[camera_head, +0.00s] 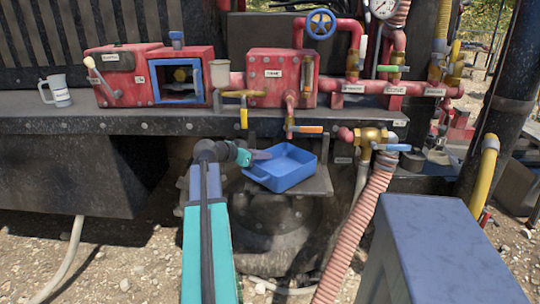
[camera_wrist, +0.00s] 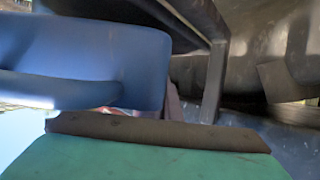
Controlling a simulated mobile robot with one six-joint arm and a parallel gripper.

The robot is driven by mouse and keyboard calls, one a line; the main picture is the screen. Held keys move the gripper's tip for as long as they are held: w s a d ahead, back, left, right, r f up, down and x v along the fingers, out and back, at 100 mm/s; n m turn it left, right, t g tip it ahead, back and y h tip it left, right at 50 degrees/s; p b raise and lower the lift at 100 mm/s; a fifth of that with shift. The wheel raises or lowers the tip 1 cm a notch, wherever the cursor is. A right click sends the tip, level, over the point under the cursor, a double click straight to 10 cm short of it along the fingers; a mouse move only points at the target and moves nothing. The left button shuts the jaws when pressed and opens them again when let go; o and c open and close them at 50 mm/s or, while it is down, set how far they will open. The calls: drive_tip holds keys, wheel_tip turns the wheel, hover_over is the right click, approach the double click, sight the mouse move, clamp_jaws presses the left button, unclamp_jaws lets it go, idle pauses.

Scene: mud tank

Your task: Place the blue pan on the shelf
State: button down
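The blue pan (camera_head: 284,168) is a shallow rectangular tray. In the head view it sits over a small dark low platform (camera_head: 318,183); I cannot tell whether it rests fully on it. My gripper (camera_head: 261,155) is at the pan's left rim, with a grey fingertip against or just over the edge. In the wrist view the pan (camera_wrist: 95,55) fills the upper left, close to the gripper's dark pad. The far finger is hidden, so I cannot tell whether the grip is closed. The long grey shelf (camera_head: 190,122) runs behind and above the pan.
On the shelf stand a pale mug (camera_head: 57,91), a red box with a blue-framed opening (camera_head: 180,79), and red pipework with valves (camera_head: 284,79). An orange-handled tap (camera_head: 305,129) hangs above the pan. A brass valve (camera_head: 372,137) and ribbed hose (camera_head: 354,235) stand to the right.

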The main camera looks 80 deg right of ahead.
sight(271, 162)
drive_tip(key=shift+d, duration=0.1)
drive_tip(key=shift+s+d+f+p, duration=0.15)
drive_tip(key=shift+s+d+p, duration=0.05)
drive_tip(key=shift+s+d, duration=0.5)
drive_tip(key=shift+s+d+f+p, duration=0.2)
drive_tip(key=shift+s+d, duration=0.35)
drive_tip(key=shift+d, duration=0.2)
drive_tip(key=shift+f, duration=0.35)
drive_tip(key=shift+f, duration=0.15)
drive_tip(key=c, duration=2)
unclamp_jaws()
drive_tip(key=shift+w+a+r, duration=0.1)
drive_tip(key=shift+r, duration=0.1)
drive_tip(key=b+v, duration=0.1)
drive_tip(key=v, duration=1)
drive_tip(key=shift+w+a, duration=0.3)
